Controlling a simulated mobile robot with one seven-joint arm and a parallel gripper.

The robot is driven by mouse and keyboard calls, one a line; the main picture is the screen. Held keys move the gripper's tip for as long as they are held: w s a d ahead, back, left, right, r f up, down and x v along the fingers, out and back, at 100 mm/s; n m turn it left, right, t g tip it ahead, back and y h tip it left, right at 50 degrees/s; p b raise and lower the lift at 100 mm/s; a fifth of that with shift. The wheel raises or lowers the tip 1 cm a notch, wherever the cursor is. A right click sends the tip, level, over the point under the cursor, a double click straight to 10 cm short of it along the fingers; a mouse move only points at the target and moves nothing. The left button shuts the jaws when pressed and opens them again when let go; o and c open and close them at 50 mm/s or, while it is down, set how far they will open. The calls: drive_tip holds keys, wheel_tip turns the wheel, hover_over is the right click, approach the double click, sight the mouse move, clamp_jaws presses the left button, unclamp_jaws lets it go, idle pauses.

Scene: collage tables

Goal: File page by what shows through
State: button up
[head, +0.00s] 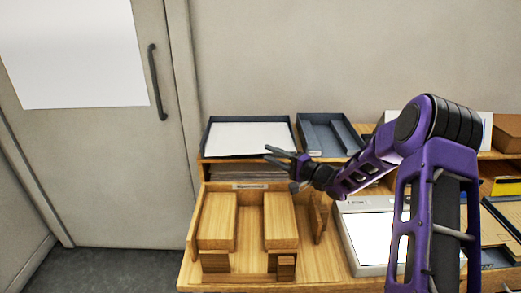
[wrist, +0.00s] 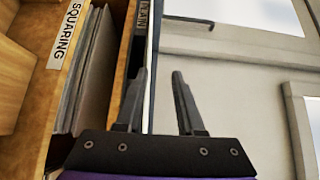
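My gripper (head: 279,158) is at the front right corner of the left dark tray in the head view. Its fingers are apart; in the wrist view, the gap between the fingertips (wrist: 159,74) is empty. A white page or stack (head: 248,138) lies in the left dark tray (head: 207,138). The right dark tray (head: 307,132) holds a grey strip and no white page that I can see. A pale box with a bright white top (head: 372,240) stands at the front, partly behind my arm. No writing shows on the page.
A wooden jig with blocks (head: 217,222) stands front left; its label (wrist: 66,35) reads "SQUARING" in the wrist view. Stacked sheets (wrist: 90,75) sit in the shelf slot under the trays. A yellow item (head: 502,186) and brown folders are at right. A door (head: 95,150) stands left.

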drive_tip(key=v, duration=1.1)
drive_tip(key=shift+c, duration=0.2)
